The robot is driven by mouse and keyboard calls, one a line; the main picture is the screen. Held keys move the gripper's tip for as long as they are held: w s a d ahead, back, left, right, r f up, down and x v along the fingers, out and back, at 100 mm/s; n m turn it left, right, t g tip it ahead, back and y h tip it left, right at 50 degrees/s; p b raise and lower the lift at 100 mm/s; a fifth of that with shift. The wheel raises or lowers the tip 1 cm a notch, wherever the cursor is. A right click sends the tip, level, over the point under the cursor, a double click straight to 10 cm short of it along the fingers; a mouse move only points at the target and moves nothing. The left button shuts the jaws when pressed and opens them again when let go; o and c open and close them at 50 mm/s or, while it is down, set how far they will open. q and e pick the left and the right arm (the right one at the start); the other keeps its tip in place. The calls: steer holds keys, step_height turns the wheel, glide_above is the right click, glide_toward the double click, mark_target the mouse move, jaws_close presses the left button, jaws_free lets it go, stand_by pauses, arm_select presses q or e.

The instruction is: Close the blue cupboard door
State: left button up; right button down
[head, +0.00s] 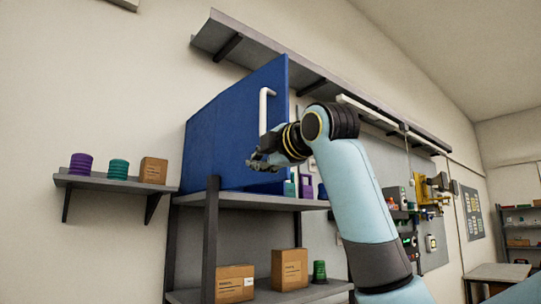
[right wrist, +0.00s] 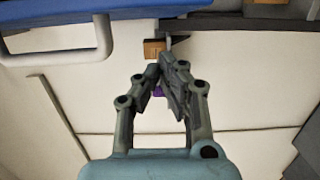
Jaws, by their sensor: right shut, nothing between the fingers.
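The blue cupboard (head: 212,135) stands on a grey shelf in the head view. Its blue door (head: 278,82) carries a white vertical handle (head: 264,112) and looks swung out from the body, with its free edge upright. My right gripper (head: 256,163) is shut and empty, just below the handle and in front of the blue panel; I cannot tell whether it touches. In the right wrist view its fingertips (right wrist: 160,72) are together, and the pale handle (right wrist: 60,38) runs across the upper left, apart from the fingers. My left gripper is not in view.
Small bottles (head: 306,187) stand right of the door. Boxes (head: 290,269) sit on the lower shelf. A wall shelf (head: 112,183) at left holds two jars and a box. A long ledge (head: 245,45) runs above the cupboard. The wall between left shelf and cupboard is bare.

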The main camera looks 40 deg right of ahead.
steer(key=shift+d, duration=1.65)
